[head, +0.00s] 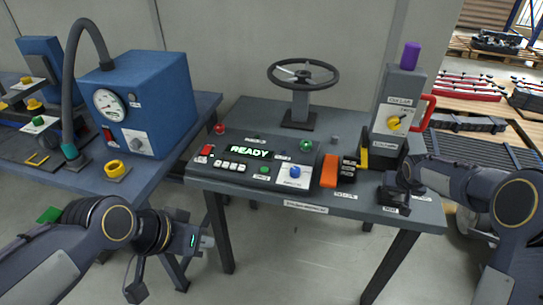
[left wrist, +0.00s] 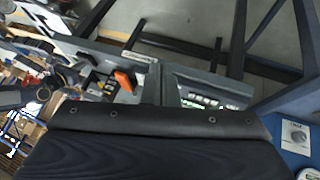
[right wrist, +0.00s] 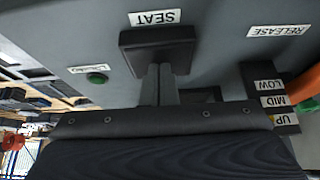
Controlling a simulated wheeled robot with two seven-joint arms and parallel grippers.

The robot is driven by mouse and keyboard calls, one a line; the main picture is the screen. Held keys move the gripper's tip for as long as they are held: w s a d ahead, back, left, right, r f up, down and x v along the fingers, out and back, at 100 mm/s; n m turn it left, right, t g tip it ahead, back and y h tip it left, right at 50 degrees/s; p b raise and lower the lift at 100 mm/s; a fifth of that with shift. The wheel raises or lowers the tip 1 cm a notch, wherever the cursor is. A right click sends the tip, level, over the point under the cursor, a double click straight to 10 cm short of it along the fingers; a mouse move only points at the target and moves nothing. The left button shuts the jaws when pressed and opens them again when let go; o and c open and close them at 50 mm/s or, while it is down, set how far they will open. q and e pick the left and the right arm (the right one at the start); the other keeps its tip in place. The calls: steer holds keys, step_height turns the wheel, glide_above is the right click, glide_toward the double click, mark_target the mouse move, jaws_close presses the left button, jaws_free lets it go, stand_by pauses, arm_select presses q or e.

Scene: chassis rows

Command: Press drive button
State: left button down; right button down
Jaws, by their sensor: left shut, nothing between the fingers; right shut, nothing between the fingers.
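My left gripper (head: 207,242) is shut and empty, in front of the table's left side, apart from the panel. My right gripper (head: 394,190) is shut and empty at the black SEAT block (right wrist: 158,50); I cannot tell whether it touches.
A steering wheel (head: 303,73) stands behind the panel. An orange lever (head: 329,171) is right of the blue knob (head: 295,172). A grey column with a red handle (head: 429,112) rises at the right. A blue box with a gauge (head: 150,100) stands on the left table.

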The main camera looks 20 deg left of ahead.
arm_select(q)
steer(key=w+a+r+m, duration=0.1)
steer(key=w+m, duration=0.1)
steer(key=w, duration=0.4)
steer(key=w+r+m, duration=0.2)
steer(key=w+m, duration=0.1)
steer(key=w, duration=0.3)
steer(key=m+t, duration=0.2)
steer(key=m, duration=0.7)
glide_above(262, 171)
step_height(262, 171, down, 6)
steer(key=shift+f, duration=4.55)
